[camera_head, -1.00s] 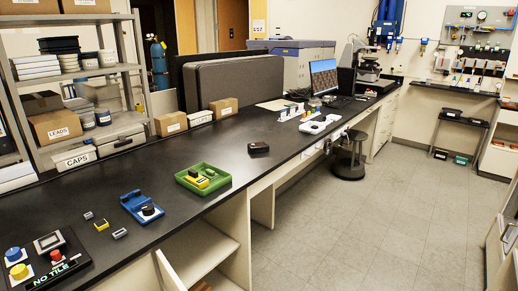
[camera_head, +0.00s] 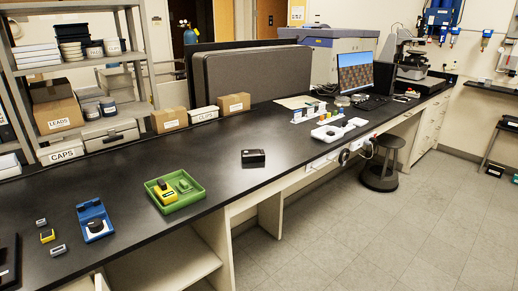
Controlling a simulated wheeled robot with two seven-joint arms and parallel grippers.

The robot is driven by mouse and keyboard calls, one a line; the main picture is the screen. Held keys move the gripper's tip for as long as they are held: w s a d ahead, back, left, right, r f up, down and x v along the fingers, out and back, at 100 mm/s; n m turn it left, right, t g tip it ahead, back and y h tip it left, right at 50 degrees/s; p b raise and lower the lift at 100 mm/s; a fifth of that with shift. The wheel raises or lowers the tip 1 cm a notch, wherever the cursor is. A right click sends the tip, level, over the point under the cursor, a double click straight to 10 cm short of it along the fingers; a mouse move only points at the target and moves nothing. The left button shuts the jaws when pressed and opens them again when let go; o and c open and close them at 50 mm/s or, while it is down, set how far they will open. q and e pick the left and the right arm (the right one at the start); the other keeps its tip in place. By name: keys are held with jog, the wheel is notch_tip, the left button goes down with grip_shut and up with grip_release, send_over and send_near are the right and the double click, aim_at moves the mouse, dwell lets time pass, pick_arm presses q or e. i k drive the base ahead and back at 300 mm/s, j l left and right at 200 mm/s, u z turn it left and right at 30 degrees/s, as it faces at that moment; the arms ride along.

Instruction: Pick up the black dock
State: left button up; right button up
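The black dock is most likely the small black box (camera_head: 253,158) lying on the dark bench top near the middle of the head view. It stands alone, close to the front edge of the bench, right of a green tray (camera_head: 160,209). Its fine details are too small to make out. Neither of my grippers shows in this view.
The green tray holds a yellow device and a green part. A blue device (camera_head: 95,222) and several small blocks lie farther left. A white tray (camera_head: 335,131) lies to the right. Bench top around the black box is clear. A stool (camera_head: 381,172) stands by the bench.

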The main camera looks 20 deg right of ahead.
aim_at(257, 155)
jog(key=i+l+u, duration=0.4)
jog(key=l, duration=1.1)
jog(key=i+l+u, duration=0.45)
jog(key=l, duration=1.2)
jog(key=k+l+u, duration=0.1)
jog(key=l+u, duration=0.3)
jog(key=l, duration=1.2)
